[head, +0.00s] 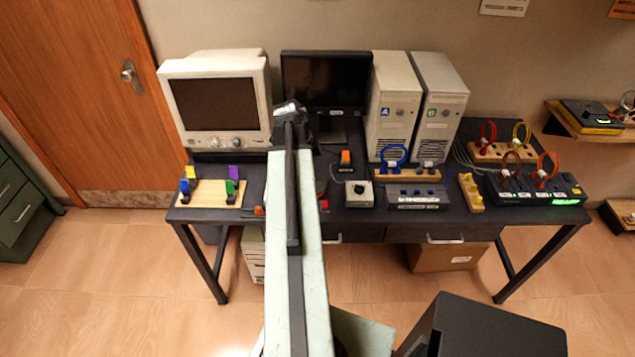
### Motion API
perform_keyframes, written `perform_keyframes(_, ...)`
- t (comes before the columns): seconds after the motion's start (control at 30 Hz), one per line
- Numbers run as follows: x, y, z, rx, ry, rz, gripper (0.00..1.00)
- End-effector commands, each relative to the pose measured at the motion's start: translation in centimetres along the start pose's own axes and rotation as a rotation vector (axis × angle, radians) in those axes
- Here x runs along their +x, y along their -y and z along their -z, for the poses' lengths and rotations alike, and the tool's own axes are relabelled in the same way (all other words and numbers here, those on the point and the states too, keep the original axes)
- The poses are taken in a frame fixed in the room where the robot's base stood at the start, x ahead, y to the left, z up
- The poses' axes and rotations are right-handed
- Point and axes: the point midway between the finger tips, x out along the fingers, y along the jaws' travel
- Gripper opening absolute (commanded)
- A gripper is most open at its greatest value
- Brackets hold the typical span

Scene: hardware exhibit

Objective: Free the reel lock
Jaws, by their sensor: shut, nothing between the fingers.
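My arm reaches up the middle of the picture over the desk. At its far end is my gripper (290,110), small and dark with a silver-grey part, in front of the black monitor. It looks shut and empty, and its fingertips are hard to make out. I cannot pick out a reel or its lock with certainty. A black and yellow device (591,117) sits on a wall shelf at the far right, with a ring-like part beside it cut by the picture edge. My gripper is far to the left of it.
The dark desk (352,225) carries a beige CRT monitor (215,100), a black monitor (325,80), two computer towers (394,105), a small knob box (359,194) and cable boards. A wooden board (213,201) with coloured clips lies left. Floor is free left of the desk.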

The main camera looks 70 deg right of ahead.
Motion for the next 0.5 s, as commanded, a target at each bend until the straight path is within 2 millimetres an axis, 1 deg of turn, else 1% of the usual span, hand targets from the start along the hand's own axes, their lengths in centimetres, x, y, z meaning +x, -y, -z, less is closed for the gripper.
perform_keyframes(0.03, 1.3, 0.0, -0.2, 0.001, 0.000, 0.000, 0.00)
perform_keyframes(0.17, 3.8, 0.0, -0.3, -0.001, 0.000, 0.000, 0.00)
perform_keyframes(0.47, 10.5, -0.1, -0.4, 0.000, 0.000, 0.000, 0.00)
perform_keyframes(0.5, 11.2, 0.1, -0.7, -0.002, 0.000, 0.000, 0.00)
